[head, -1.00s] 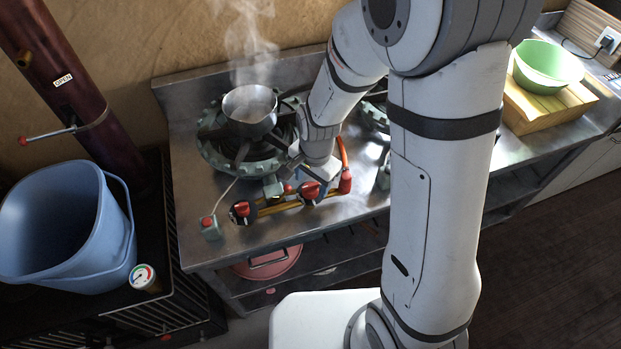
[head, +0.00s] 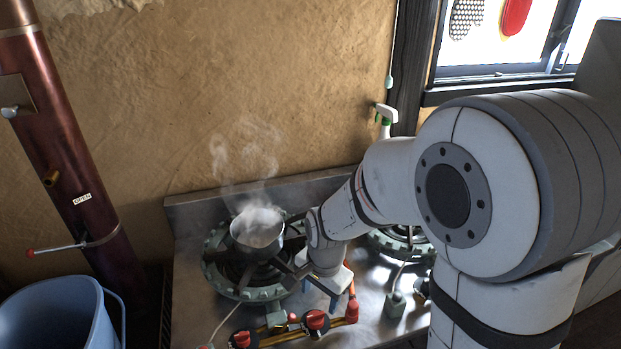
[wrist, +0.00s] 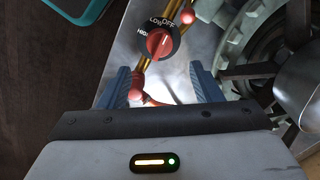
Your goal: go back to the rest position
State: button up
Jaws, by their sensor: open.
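My gripper (wrist: 163,88) is open and empty, its two blue fingers spread wide in the wrist view. A red stove knob (wrist: 160,42) with HIGH, LOW and OFF marks lies beyond the fingertips, and I cannot tell its exact distance. In the head view my gripper (head: 318,286) is partly hidden by its own wrist and hangs over the front of the stove (head: 200,290), near the red knobs (head: 316,320). A metal pot (head: 257,236) steams on the left burner (head: 222,272), left of my gripper.
A blue bin (head: 50,315) stands at lower left beside a dark red pipe (head: 75,190) with an OPEN label. A spray bottle (head: 385,118) stands behind the stove by the window. The clay wall (head: 250,100) rises behind the stove.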

jog(key=s+d+r+n+t, duration=0.2)
jog(key=s+d+r+n, duration=0.6)
jog(key=s+d+r, duration=0.4)
jog(key=shift+s+d+r+h, duration=0.2)
jog(key=shift+s+r+h, duration=0.1)
jog(key=shift+s+r, duration=0.45)
jog(key=shift+s, duration=0.1)
jog(key=shift+f, duration=0.1)
jog(key=shift+w+d+f, duration=0.1)
jog(key=shift+w+d, duration=0.15)
jog(key=shift+w, duration=0.2)
jog(key=shift+s, duration=0.1)
dwell(1.4)
